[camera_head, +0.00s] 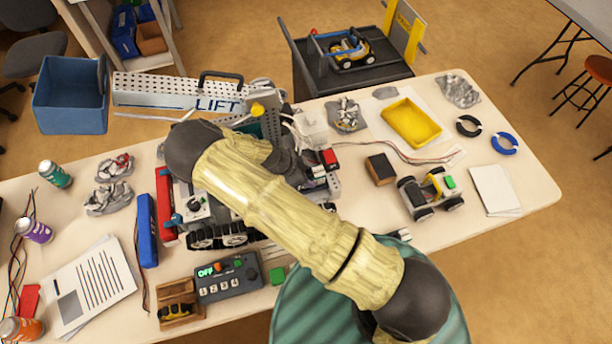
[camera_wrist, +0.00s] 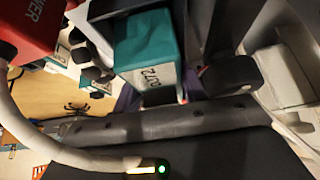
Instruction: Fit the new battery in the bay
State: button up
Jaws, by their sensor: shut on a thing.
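My gripper (camera_head: 284,163) is over the tracked robot (camera_head: 218,238) in the head view, and my arm hides most of it and its jaws. In the wrist view a teal block (camera_wrist: 147,42) with printed lettering is close up, between dark parts. A red block (camera_wrist: 28,25) marked POWER, with a thick grey cable, is at the upper left. A blue pack (camera_head: 147,230) with a dark lead lies left of the robot. A red pack (camera_head: 165,205) is at the robot's left side. The battery bay is not identifiable.
A grey LIFT frame (camera_head: 165,92) stands behind the robot. A control box (camera_head: 228,280) reading OFF and a wooden holder (camera_head: 179,303) are in front. A yellow tray (camera_head: 411,122), a small wheeled car (camera_head: 430,193) and loose wires lie on the right. Cans stand at the left.

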jog(key=shift+s+d+f+b, duration=0.2)
jog(key=shift+s+f+b, duration=0.35)
jog(key=shift+f, duration=0.3)
jog(key=o, duration=1.2)
jog(key=shift+o, duration=0.7)
jog(key=shift+w+r+p, duration=0.25)
jog(key=shift+r+p, duration=0.5)
jog(key=shift+r, duration=0.3)
jog(key=shift+w+a+r+p, duration=0.15)
jog(key=shift+r+p, duration=0.55)
jog(key=shift+r, duration=0.65)
jog(key=shift+w+r+p, duration=0.1)
jog(key=shift+r+p, duration=0.6)
jog(key=shift+r, duration=0.6)
